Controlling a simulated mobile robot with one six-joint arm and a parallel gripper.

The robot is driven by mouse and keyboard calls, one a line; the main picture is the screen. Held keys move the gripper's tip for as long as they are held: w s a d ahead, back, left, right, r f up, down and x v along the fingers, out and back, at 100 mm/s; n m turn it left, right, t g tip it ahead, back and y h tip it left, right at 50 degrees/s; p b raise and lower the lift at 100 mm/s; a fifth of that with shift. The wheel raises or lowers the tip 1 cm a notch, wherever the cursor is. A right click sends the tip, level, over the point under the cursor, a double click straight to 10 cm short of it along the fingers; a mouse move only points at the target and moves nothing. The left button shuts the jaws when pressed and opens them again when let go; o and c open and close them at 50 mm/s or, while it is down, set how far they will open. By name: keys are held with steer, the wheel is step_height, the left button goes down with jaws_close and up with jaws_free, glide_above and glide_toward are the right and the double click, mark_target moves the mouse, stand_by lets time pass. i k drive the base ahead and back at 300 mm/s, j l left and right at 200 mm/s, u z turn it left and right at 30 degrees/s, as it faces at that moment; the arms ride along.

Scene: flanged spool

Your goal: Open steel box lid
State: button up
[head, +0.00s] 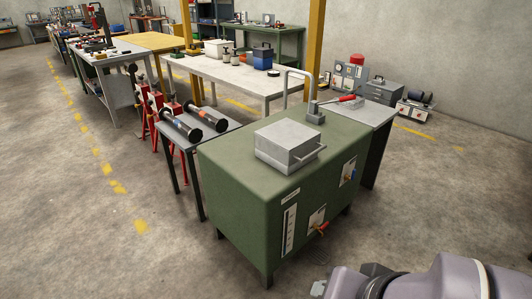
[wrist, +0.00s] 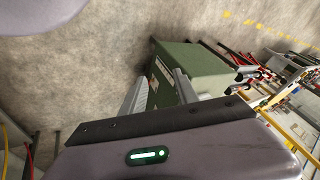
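The steel box (head: 287,146) is a grey, squarish metal box on top of the green cabinet (head: 240,160). Its lid (head: 286,135) looks shut, and a bar handle (head: 312,155) runs along its near right side. My gripper (wrist: 160,88) shows two grey fingers spread apart with nothing between them in the wrist view. The wrist view shows the green cabinet (wrist: 200,62) beyond the fingers; I cannot make out the box there.
A red-handled lever (head: 345,99) and an upright metal loop (head: 297,84) stand behind the box. A side table with black rollers (head: 182,127) adjoins on the left. The floor in front is clear.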

mark_target(288, 141)
steer(key=i+l+u, duration=0.3)
steer(key=i+l, duration=0.6)
